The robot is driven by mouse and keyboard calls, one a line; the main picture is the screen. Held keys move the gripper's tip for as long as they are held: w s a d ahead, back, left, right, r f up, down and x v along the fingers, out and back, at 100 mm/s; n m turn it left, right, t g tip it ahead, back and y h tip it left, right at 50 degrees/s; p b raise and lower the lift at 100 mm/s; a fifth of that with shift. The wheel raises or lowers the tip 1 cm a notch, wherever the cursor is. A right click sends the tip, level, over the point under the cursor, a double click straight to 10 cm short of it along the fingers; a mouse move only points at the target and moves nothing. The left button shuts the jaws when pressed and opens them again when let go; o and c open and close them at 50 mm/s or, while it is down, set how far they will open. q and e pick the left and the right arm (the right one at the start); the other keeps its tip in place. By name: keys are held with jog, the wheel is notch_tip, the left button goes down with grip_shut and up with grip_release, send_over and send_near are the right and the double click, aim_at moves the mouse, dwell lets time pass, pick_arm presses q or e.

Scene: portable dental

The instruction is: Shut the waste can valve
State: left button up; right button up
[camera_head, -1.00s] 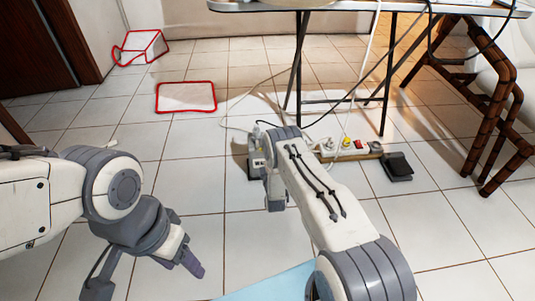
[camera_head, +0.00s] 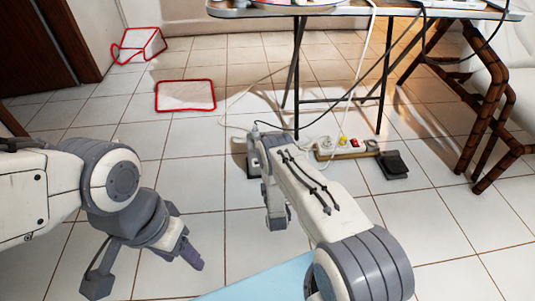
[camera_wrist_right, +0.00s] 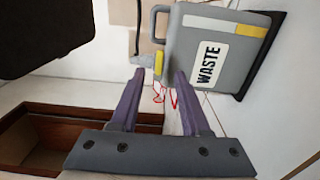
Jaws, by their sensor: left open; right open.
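The grey waste can (camera_wrist_right: 215,50) with a white WASTE label shows tilted in the right wrist view. A small yellow part (camera_wrist_right: 158,63), which looks like its valve, sits beside a grey spout at the can's left side. My right gripper (camera_wrist_right: 159,74) is open, its purple fingertips on either side of the yellow part in the picture; I cannot tell whether they touch it. In the head view my right arm hides its own fingers and most of a grey box by the table. My left gripper (camera_head: 147,268) is open and empty above the tiles at lower left.
A folding table (camera_head: 385,12) stands at the back, with cables and a power strip (camera_head: 340,150) beneath it. A black pedal (camera_head: 392,165) lies to the right. A red-edged mat (camera_head: 185,95) and a red-edged box (camera_head: 140,45) are at left. The left floor is mostly clear.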

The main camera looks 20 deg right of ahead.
jog(key=shift+p+v, duration=0.4)
jog(key=shift+v, duration=1.2)
